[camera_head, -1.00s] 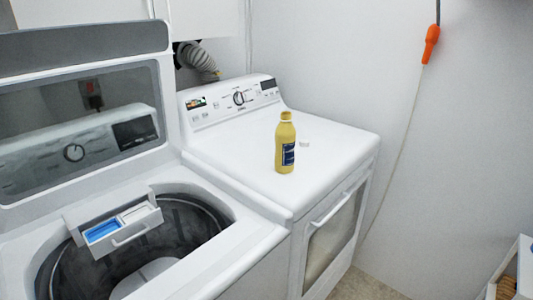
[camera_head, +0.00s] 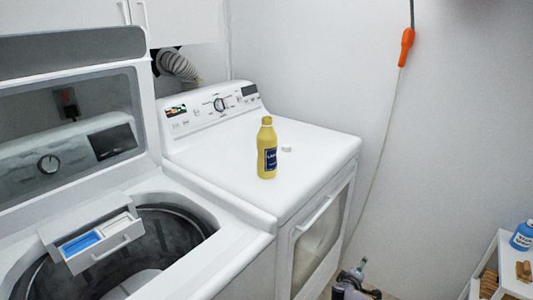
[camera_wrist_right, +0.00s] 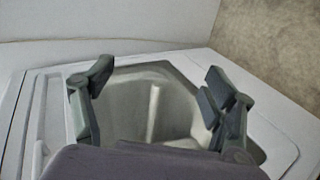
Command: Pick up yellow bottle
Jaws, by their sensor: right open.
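The yellow bottle (camera_head: 267,150) stands upright on top of the white dryer (camera_head: 228,168), with a dark blue label on its front. It does not show in the right wrist view. My right gripper (camera_wrist_right: 157,88) is open and empty, with its two fingers apart in front of the dryer's door window (camera_wrist_right: 150,105). In the head view, part of my right gripper (camera_head: 354,283) shows at the bottom edge, below and to the right of the bottle and well apart from it. My left gripper is not in view.
The open washer (camera_head: 240,258) with a pulled-out drawer (camera_head: 95,242) stands at left. A shelf (camera_head: 497,262) with a blue bottle (camera_head: 522,236) is at lower right. The dryer top is otherwise clear.

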